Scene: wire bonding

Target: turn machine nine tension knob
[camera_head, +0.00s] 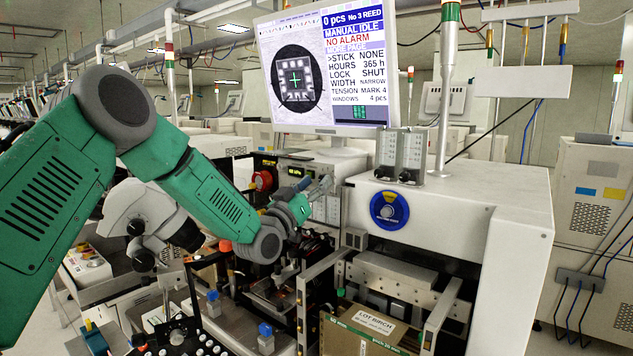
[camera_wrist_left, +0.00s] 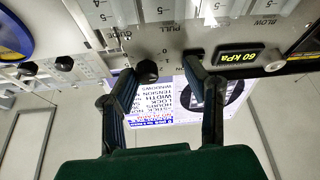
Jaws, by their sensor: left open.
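The machine's front panel (camera_head: 298,170) is in the middle of the head view, below the monitor. My left gripper (camera_head: 316,187) is in front of it, its arm coming in from the left. In the left wrist view the picture is upside down, and my gripper's two fingers (camera_wrist_left: 162,74) are open and point at the panel. A small black knob (camera_wrist_left: 147,71) shows between the fingertips, closer to the left-hand finger. Whether the fingers touch it I cannot tell. No label naming it as the tension knob is readable. In the head view the gripper hides this knob.
Flow gauges (camera_head: 400,155) stand on the white housing (camera_head: 465,205) with a blue dial (camera_head: 389,210).

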